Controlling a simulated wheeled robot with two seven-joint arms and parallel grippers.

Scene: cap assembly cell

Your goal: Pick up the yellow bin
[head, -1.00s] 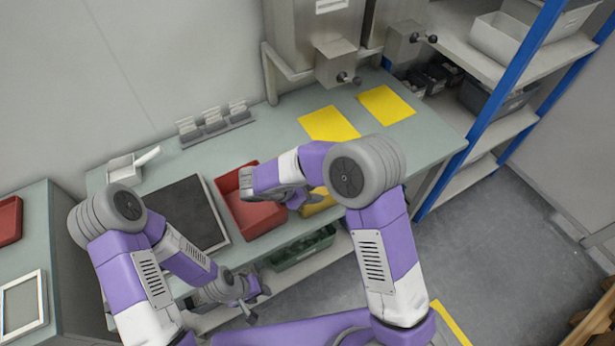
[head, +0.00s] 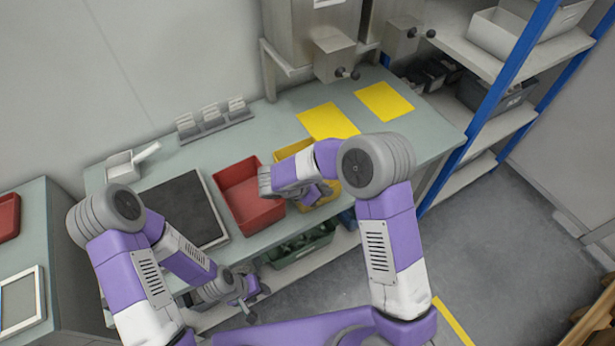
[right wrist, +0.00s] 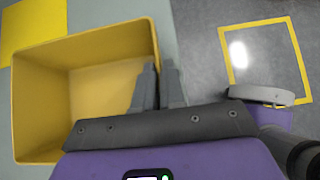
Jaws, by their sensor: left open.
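The yellow bin (head: 292,152) stands on the bench to the right of the red bin, partly hidden by my right arm. The right wrist view shows the empty inside of the yellow bin (right wrist: 85,40) at the left. My left gripper (head: 248,296) is open and empty, low in front of the bench.
The red bin (head: 246,196) stands directly left of the yellow one. A dark pad (head: 182,212) lies further left, and a green crate (head: 300,248) is on the shelf below. Yellow mats (head: 328,122) lie behind on the bench (head: 425,135). Blue-post shelving (head: 500,85) stands at the right.

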